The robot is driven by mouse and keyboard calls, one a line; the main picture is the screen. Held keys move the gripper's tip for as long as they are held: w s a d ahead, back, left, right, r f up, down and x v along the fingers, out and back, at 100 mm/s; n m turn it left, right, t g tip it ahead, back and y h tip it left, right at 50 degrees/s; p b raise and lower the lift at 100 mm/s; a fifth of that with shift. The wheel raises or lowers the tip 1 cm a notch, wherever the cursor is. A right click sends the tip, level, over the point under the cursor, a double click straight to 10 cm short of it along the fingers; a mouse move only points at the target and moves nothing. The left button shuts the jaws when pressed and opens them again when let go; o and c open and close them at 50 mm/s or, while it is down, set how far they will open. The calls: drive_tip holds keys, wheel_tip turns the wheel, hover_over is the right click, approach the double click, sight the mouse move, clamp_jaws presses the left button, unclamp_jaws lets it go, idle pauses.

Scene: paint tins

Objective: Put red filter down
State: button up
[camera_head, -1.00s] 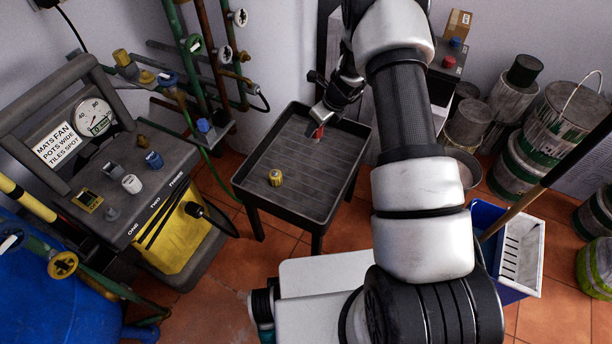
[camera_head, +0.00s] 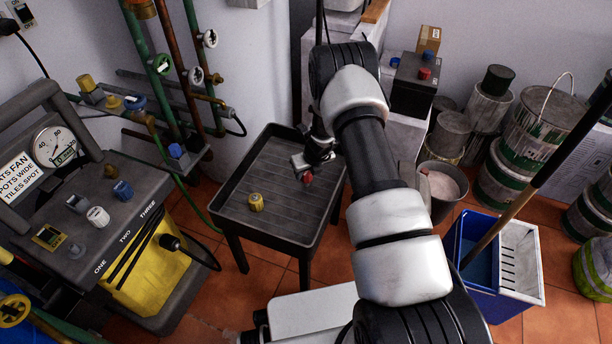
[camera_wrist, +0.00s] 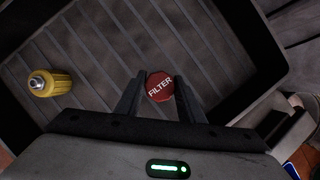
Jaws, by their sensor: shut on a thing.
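The red filter (camera_wrist: 160,86) is a small round red piece marked "FILTER", seen from above in the wrist view. My gripper (camera_wrist: 158,92) is shut on it, one finger on each side. In the head view the red filter (camera_head: 307,179) shows at the tip of my gripper (camera_head: 306,170), over the right part of the dark ridged tray table (camera_head: 268,222). I cannot tell whether the filter touches the tray floor.
The tray has raised walls. A machine panel (camera_head: 85,215) stands left, paint tins (camera_head: 490,100) right. Free tray floor lies around the filter.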

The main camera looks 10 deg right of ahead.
drive_tip(key=shift+f, duration=0.1)
drive_tip(key=shift+f, duration=0.15)
drive_tip(key=o, duration=1.2)
drive_tip(key=shift+c, duration=0.2)
